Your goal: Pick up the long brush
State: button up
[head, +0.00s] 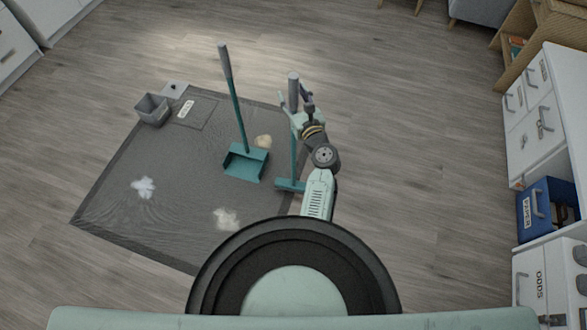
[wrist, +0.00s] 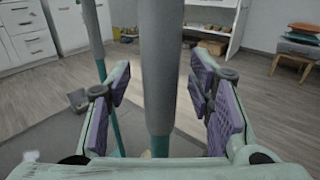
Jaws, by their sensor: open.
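The long brush (head: 293,171) stands upright near the right edge of the dark mat, with a grey handle grip on a teal pole and a teal head at the floor. My gripper (head: 300,98) is at the height of its grey grip. In the wrist view the grey grip (wrist: 160,70) runs upright between my gripper's (wrist: 160,108) two purple-padded fingers, with a gap on each side. The fingers are open. The lower part of the brush is hidden in the wrist view.
A teal long-handled dustpan (head: 245,163) stands just left of the brush; its pole (wrist: 103,60) is close to the left finger. A grey bin (head: 152,109) and several debris piles are on the mat (head: 185,215). White drawers (head: 530,110) stand at right.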

aim_at(294, 71)
jog(key=shift+c, duration=0.5)
grip_shut()
jog(key=shift+r, duration=0.1)
notch_tip(294, 71, up, 10)
jog(key=shift+p, duration=0.95)
jog(key=c, duration=0.5)
grip_release()
grip_shut()
